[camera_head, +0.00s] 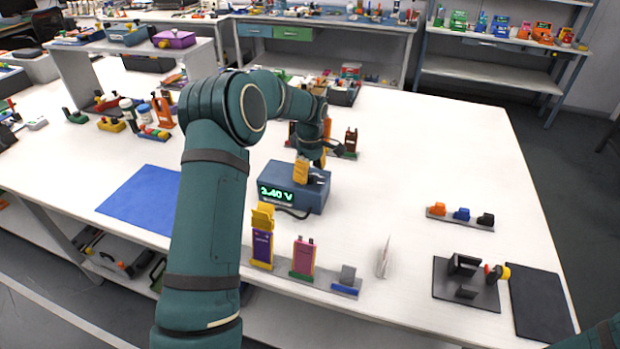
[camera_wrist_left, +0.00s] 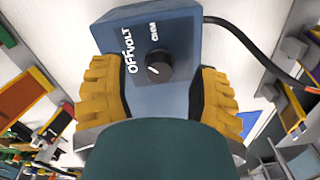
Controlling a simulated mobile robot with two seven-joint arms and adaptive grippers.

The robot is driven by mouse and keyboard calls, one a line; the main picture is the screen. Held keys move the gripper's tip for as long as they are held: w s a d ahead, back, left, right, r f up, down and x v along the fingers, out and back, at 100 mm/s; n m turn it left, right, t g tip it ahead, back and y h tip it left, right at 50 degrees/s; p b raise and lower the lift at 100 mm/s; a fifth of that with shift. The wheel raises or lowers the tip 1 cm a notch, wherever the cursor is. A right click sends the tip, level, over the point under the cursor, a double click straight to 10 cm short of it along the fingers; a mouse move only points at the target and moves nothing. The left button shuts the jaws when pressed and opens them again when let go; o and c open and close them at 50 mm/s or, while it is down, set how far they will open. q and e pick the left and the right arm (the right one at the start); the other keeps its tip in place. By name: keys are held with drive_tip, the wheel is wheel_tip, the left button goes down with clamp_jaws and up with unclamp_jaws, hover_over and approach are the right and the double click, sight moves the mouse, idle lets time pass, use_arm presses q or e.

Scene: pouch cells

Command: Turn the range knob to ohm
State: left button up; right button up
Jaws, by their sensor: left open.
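The blue meter box (camera_head: 284,196) stands on the white table, and its green display reads 3.40 V. In the left wrist view, the meter's blue face (camera_wrist_left: 175,30) carries the labels OFF, VOLT and OHM beside a round black range knob (camera_wrist_left: 159,67). A short white mark shows on the knob; I cannot tell exactly which label it points at. My left gripper (camera_head: 311,170) is over the meter's top. In the wrist view, its yellow-padded fingers (camera_wrist_left: 160,88) are spread on either side of the knob, with gaps to it. My right gripper is not in view.
A yellow-and-purple pouch cell (camera_head: 262,245), a pink cell (camera_head: 303,257) and a grey-blue holder (camera_head: 347,281) stand in front of the meter. A blue mat (camera_head: 142,203) lies left. A black fixture (camera_head: 466,293) is at right. The table right of the meter is mostly clear.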

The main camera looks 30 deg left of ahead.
use_arm(q)
drive_tip(key=shift+f, duration=0.95)
clamp_jaws()
drive_tip(key=shift+r+m, duration=0.1)
drive_tip(key=shift+m, duration=0.3)
drive_tip(key=m+p, duration=0.1)
drive_tip(key=m, duration=0.2)
drive_tip(key=shift+m+p, duration=0.3)
drive_tip(key=shift+p, duration=0.05)
drive_tip(key=shift+s+m+p, duration=0.1)
drive_tip(key=shift+m+p, duration=0.45)
drive_tip(key=shift+m, duration=1.65)
